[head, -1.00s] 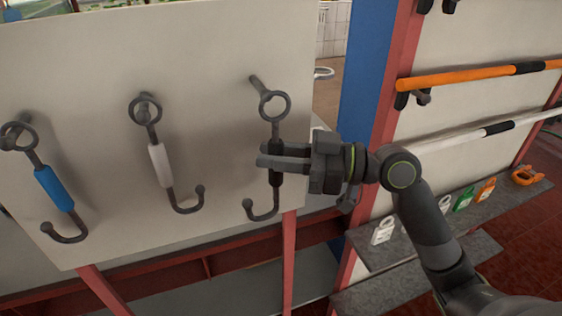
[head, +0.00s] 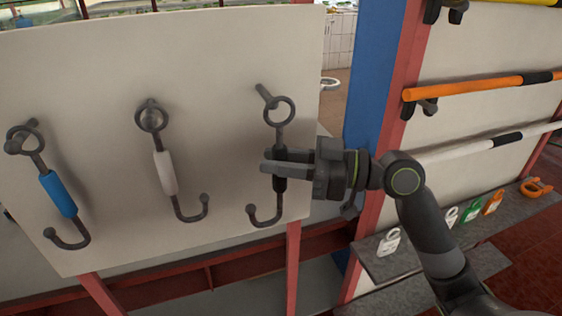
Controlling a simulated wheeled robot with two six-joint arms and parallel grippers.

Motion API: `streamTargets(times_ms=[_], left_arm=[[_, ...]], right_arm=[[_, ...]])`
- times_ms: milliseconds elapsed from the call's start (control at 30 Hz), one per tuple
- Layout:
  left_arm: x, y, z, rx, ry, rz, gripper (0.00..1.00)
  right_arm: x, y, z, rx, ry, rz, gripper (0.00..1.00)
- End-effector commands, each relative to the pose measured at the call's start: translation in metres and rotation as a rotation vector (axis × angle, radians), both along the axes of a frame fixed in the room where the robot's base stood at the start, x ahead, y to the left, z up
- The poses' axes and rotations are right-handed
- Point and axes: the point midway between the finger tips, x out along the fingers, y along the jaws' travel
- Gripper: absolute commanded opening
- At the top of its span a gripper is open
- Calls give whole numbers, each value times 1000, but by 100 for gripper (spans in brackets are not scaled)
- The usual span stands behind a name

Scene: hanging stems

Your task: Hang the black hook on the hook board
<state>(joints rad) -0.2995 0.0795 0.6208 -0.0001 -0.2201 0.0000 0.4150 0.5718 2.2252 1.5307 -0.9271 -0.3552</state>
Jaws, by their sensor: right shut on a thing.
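The black hook (head: 279,184) has a ring at the top, a black sleeve and a curved lower end. My right gripper (head: 268,160) is shut on its sleeve from the right, holding it roughly upright in front of the hook board (head: 215,60). A bare-ended peg (head: 264,94) sticks out of the board at the ring's upper left. The peg's end meets the ring's upper left edge in the picture; I cannot tell whether it passes through. The ring's middle shows only board. My left gripper is not in view.
A blue-sleeved hook (head: 58,193) and a white-sleeved hook (head: 165,172) hang on pegs to the left. Right of the board stand a blue panel (head: 372,80), a rack with an orange bar (head: 460,88), and a grey shelf (head: 385,268) with several tags or locks.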

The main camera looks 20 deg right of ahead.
Motion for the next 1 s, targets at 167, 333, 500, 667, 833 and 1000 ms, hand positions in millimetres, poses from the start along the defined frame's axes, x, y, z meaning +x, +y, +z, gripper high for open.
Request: streamTargets(times_ms=[167,333,500,667,833,1000], left_arm=[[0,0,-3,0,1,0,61],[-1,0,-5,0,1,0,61],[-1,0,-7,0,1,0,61],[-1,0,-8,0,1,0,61],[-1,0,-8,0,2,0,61],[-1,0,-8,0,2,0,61]], right_arm=[[4,0,0,1,0,0,0],[7,0,0,1,0,0,0],[10,1,0,1,0,1,0],[12,1,0,1,0,1,0],[12,1,1,1,0,0,0],[12,1,0,1,0,0,0]])
